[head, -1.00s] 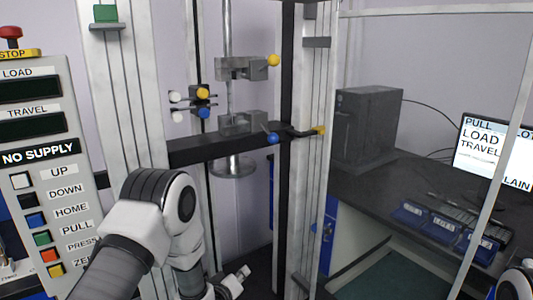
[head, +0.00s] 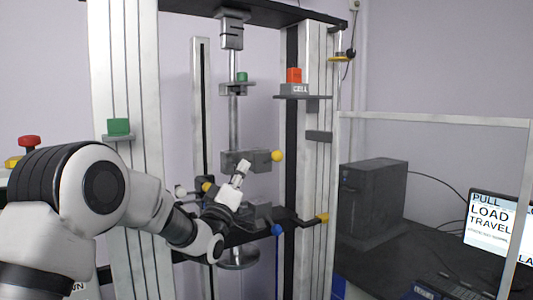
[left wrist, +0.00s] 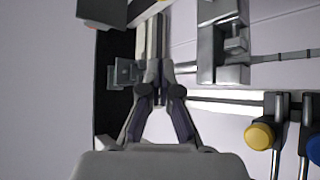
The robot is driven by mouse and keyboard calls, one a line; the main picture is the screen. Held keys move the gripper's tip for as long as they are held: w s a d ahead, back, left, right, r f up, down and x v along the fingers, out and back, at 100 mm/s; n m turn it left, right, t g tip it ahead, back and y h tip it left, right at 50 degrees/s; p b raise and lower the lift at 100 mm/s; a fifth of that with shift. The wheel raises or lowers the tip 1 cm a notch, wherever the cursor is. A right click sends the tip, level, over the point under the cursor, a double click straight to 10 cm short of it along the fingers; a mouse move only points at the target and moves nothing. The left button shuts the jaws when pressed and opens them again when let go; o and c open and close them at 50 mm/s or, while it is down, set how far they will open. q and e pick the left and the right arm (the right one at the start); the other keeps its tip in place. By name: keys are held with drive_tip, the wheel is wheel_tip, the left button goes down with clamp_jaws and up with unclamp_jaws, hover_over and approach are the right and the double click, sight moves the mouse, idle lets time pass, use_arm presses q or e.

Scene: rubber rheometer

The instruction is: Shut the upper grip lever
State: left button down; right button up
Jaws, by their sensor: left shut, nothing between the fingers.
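The upper grip is a dark grey block (head: 245,160) on the vertical rod. Its lever ends in a yellow ball (head: 277,156), sticking out to the right. The lower grip (head: 258,212) sits below it, with a blue ball (head: 278,229) at its right. My left gripper (head: 242,168) is shut and empty, pointing up in front of the upper grip, left of the yellow ball and apart from it. Its shut fingers show in the left wrist view (left wrist: 153,62). My gripper hides part of the upper block. My right gripper is not in view.
The frame's right column (head: 312,180) stands right of the grips, with a red block (head: 294,75) on its bracket. A dark crossbeam passes behind my wrist. A yellow ball (left wrist: 259,136) shows lower right in the left wrist view. A dark computer tower (head: 373,200) stands farther right.

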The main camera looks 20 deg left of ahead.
sight(272, 158)
use_arm(q)
drive_tip(key=a+p+x, duration=0.1)
drive_tip(key=p+x, duration=0.5)
drive_tip(key=x, duration=0.4)
drive_tip(key=d+f+p, duration=0.1)
drive_tip(key=d, duration=0.1)
drive_tip(key=d+f+p, duration=0.1)
drive_tip(key=d+f, duration=0.1)
drive_tip(key=shift+w, duration=0.1)
wheel_tip(272, 158, down, 6)
drive_tip(key=m+g+h+b, duration=0.3)
drive_tip(key=m+h+b, duration=1.1)
drive_tip(key=m+b, duration=0.2)
drive_tip(key=shift+s+d+h+b, duration=0.3)
drive_tip(key=shift+s+d+b, duration=0.05)
drive_tip(key=shift+b, duration=0.05)
drive_tip(key=shift+f, duration=0.15)
